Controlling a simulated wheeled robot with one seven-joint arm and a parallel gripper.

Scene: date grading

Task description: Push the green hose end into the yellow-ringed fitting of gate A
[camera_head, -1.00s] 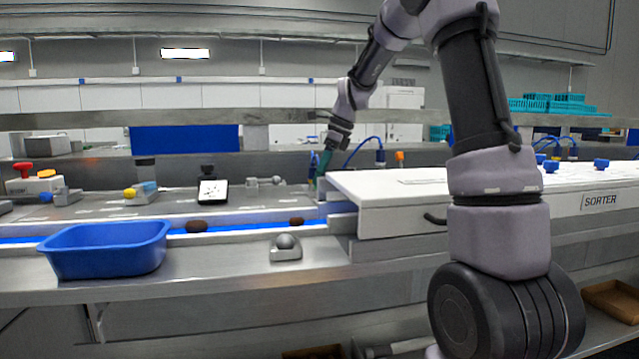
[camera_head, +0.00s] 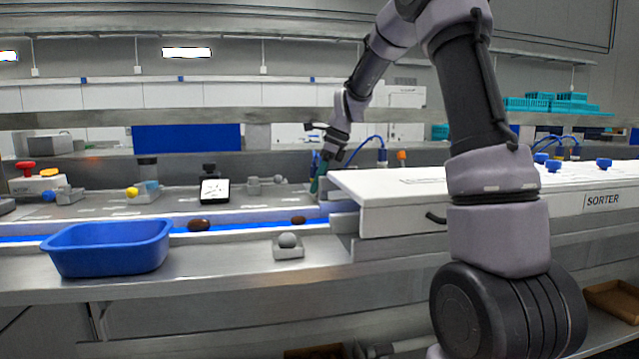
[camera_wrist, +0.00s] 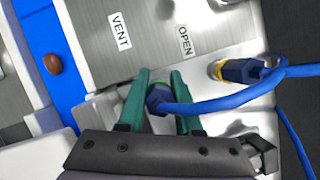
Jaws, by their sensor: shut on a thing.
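My gripper (camera_wrist: 159,80) has green fingers and is closed around a dark hose end with a green ring (camera_wrist: 157,94), with a blue hose running off to the right. The front of this hose end is partly hidden between the fingers. A yellow-ringed fitting (camera_wrist: 214,69) is to the right in the wrist view; a dark blue connector with a blue hose sits at it. I cannot tell whether anything is seated in front of my held end. In the head view my gripper (camera_head: 318,180) points down at the left end of the white sorter cover, its tips small and partly hidden.
Plates marked VENT (camera_wrist: 119,32) and OPEN (camera_wrist: 184,41) lie ahead of the fingers. A blue belt (camera_head: 250,227) carries brown dates (camera_head: 199,225). A blue tub (camera_head: 108,248) stands in front of it. The white sorter cover (camera_head: 390,187) is close to my gripper's right.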

